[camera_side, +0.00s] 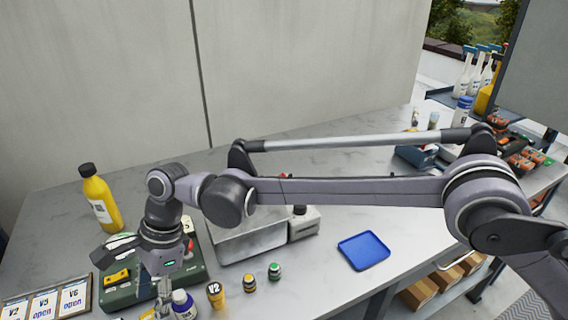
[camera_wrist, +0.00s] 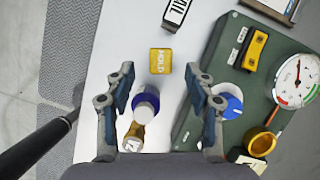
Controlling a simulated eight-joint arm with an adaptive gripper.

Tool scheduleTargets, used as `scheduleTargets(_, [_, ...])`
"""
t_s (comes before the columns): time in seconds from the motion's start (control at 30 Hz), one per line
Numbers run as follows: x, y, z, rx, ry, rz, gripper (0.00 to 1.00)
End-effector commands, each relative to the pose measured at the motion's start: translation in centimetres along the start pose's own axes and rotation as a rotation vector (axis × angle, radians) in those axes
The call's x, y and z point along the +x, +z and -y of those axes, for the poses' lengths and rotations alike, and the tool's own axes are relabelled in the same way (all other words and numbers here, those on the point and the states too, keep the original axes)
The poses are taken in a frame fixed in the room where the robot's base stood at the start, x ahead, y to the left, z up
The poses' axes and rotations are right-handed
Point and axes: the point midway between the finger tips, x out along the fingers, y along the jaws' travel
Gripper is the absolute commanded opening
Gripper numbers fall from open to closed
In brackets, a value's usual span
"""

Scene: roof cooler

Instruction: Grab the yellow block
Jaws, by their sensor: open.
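My gripper (camera_wrist: 160,80) is open, with nothing held. It points down in the side view (camera_side: 164,288), at the table's front edge, beside the green device. A white-topped purple bottle (camera_wrist: 147,100) stands below the finger gap in the wrist view. In the side view the fingers and bottle crowd this spot, and I cannot clearly make out the block there.
A green device (camera_wrist: 212,128) with a gauge (camera_wrist: 297,82) and blue knob lies right of my fingers. A yellow-brown bottle (camera_wrist: 134,137) stands near the purple one. A black-and-white labelled piece (camera_wrist: 177,12) lies beyond the block. A blue tray (camera_side: 364,251) sits on open table.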

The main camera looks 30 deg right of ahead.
Motion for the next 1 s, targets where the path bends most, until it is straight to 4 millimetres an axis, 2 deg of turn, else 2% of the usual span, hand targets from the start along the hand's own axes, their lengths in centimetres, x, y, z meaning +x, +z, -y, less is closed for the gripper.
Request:
scheduleTargets(0.17, [1.0,0.0,0.0,-0.001,0.0,0.0,0.55])
scheduleTargets(0.5, [5.1,-0.1,0.1,-0.001,-0.002,0.001,0.55])
scheduleTargets(0.73, [5.3,-0.1,0.1,-0.001,-0.002,0.0,0.55])
scheduleTargets(0.9, [5.2,-0.1,0.1,-0.001,-0.001,0.0,0.06])
scheduleTargets(0.93, [5.2,-0.1,0.1,-0.001,-0.001,0.0,0.0])
scheduleTargets(1.0, [5.2,-0.1,0.1,-0.001,-0.001,0.0,0.0])
